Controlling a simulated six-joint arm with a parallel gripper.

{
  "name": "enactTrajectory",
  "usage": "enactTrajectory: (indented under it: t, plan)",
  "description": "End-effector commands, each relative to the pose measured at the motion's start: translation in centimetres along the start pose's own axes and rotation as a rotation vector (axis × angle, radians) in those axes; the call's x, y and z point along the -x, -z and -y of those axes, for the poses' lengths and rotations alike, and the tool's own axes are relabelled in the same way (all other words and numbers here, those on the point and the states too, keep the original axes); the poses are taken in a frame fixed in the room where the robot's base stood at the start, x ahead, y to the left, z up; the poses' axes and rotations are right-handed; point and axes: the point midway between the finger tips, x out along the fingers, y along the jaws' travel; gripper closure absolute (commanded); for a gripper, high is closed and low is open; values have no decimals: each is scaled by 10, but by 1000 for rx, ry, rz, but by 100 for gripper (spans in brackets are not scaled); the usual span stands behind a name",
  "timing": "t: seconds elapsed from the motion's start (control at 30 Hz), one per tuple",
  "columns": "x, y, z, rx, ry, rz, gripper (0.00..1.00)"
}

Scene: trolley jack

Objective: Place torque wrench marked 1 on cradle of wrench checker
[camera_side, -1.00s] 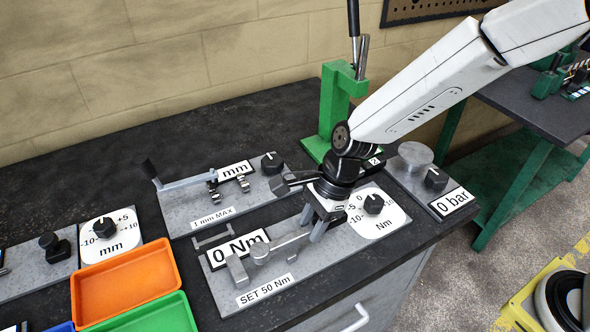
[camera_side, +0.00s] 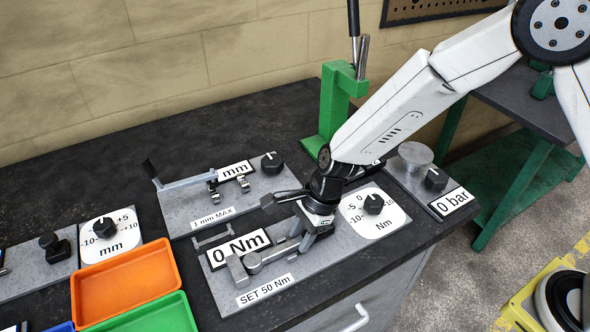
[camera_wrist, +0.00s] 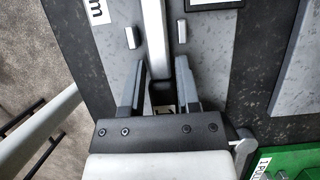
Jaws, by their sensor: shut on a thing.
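The torque wrench (camera_side: 270,257) is a grey bar with a round head, held low over the wrench checker (camera_side: 220,288). Its head is close beside the upright block (camera_side: 237,268) at the checker's left end; I cannot tell if they touch. My gripper (camera_side: 308,240) is shut on the wrench's handle end. In the wrist view, the wrench (camera_wrist: 155,40) runs up from between the fingers of my gripper (camera_wrist: 158,70). It passes between two pale posts (camera_wrist: 130,37), apparently the cradle. Whether it rests on the cradle is unclear. I cannot read its number.
A dial (camera_side: 374,204) stands right of my gripper on the checker. Behind is another plate with a lever (camera_side: 185,183). Orange (camera_side: 125,282) and green (camera_side: 150,317) trays lie to the left. A green press (camera_side: 330,110) stands behind. The black bench is clear at back left.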

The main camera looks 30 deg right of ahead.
Motion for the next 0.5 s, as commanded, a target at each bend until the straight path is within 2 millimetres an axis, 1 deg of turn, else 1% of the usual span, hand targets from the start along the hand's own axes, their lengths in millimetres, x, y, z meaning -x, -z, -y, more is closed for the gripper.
enactTrajectory:
  t: [0.5]
  plan:
    - [-6,2,0,1,1,1,100]
